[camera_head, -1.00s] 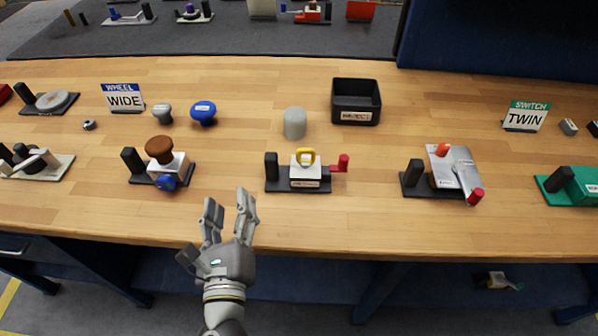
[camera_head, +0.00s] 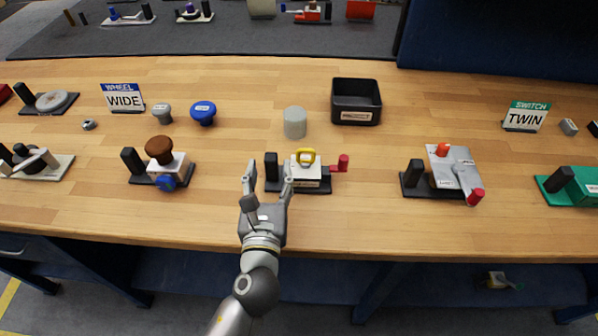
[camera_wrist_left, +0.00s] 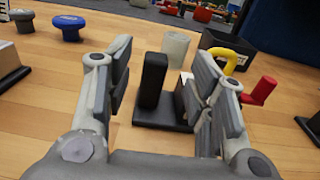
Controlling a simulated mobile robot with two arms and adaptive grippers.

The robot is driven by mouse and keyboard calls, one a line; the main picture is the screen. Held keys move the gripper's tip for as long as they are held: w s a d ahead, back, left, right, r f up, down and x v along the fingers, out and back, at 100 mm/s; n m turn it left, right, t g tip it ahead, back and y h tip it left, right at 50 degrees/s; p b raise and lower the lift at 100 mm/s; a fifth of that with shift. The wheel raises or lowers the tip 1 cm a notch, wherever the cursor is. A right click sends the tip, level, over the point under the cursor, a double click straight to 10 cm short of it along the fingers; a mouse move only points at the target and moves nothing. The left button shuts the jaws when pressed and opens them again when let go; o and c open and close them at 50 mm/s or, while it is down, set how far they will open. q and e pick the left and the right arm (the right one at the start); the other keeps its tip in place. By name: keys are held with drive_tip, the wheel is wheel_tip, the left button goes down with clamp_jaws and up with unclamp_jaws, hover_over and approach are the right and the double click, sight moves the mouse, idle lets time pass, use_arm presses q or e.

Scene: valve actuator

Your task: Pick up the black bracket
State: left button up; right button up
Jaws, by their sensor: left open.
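A black bracket (camera_head: 271,166) with an upright post and a flat base stands at the left end of the middle valve assembly, whose white block (camera_head: 306,174) carries a yellow handle and a red lever. My left gripper (camera_head: 268,180) is open at the near side of this bracket. In the left wrist view the bracket's black post (camera_wrist_left: 153,80) stands upright between the two open fingers (camera_wrist_left: 166,88), beyond them, and I see no contact. The right finger hides part of the white block there. My right gripper is not in view.
A black bin (camera_head: 356,117) and a grey cylinder (camera_head: 295,130) stand behind the assembly. Assemblies with similar black posts stand left (camera_head: 160,166) and right (camera_head: 440,175). The wooden table's front edge (camera_head: 340,250) lies below. Wood is clear on either side of the middle assembly.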

sight(270, 162)
use_arm(q)
drive_tip(key=shift+w+a+f, duration=0.1)
drive_tip(key=shift+w+f, duration=0.05)
drive_tip(key=shift+w, duration=1.35)
drive_tip(key=shift+w+a+f, duration=0.1)
drive_tip(key=shift+w, duration=1.35)
drive_tip(key=shift+s, duration=0.1)
drive_tip(key=shift+r, duration=0.1)
clamp_jaws()
